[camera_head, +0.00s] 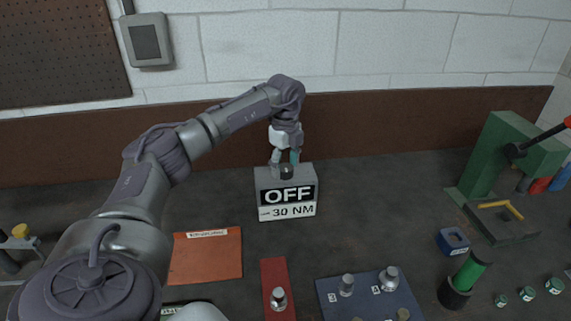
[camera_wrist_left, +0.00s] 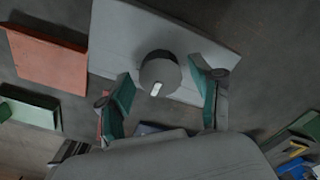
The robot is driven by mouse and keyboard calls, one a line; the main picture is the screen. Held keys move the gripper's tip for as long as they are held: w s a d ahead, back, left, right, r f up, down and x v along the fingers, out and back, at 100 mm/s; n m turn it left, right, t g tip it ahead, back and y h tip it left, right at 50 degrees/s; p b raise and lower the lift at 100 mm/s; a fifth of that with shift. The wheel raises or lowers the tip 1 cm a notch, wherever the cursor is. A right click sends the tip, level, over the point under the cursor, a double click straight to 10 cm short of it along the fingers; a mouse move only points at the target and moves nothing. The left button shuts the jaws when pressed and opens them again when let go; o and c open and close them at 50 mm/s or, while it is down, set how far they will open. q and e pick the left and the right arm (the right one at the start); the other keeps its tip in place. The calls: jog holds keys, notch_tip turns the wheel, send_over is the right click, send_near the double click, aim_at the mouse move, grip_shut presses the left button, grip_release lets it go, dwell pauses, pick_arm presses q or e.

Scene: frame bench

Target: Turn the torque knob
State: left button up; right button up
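The torque knob (camera_head: 287,172) is a dark round knob on top of a grey box (camera_head: 267,181), whose front sign reads "OFF" and "30 NM". In the left wrist view the knob (camera_wrist_left: 160,72) is grey with a white mark on its near side. My left gripper (camera_head: 285,160) points down over the knob. In the wrist view its teal-padded fingers (camera_wrist_left: 166,84) are spread to either side of the knob, with a visible gap on each side. I cannot tell how far down the fingers reach. My right gripper is not in view.
An orange mat (camera_head: 206,258) lies at the left front. A red strip (camera_head: 271,272) and a blue plate (camera_head: 362,302) carry metal parts at the front. A green press (camera_head: 490,150) stands at the right, near a blue block (camera_head: 453,241). The bench around the box is clear.

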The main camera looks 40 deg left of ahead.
pick_arm(q)
jog(key=c, duration=0.9)
jog(key=shift+m, duration=0.7)
jog(key=m+p, duration=0.1)
jog(key=m, duration=0.9)
jog(key=shift+m+p, duration=0.3)
jog(key=shift+m, duration=1.8)
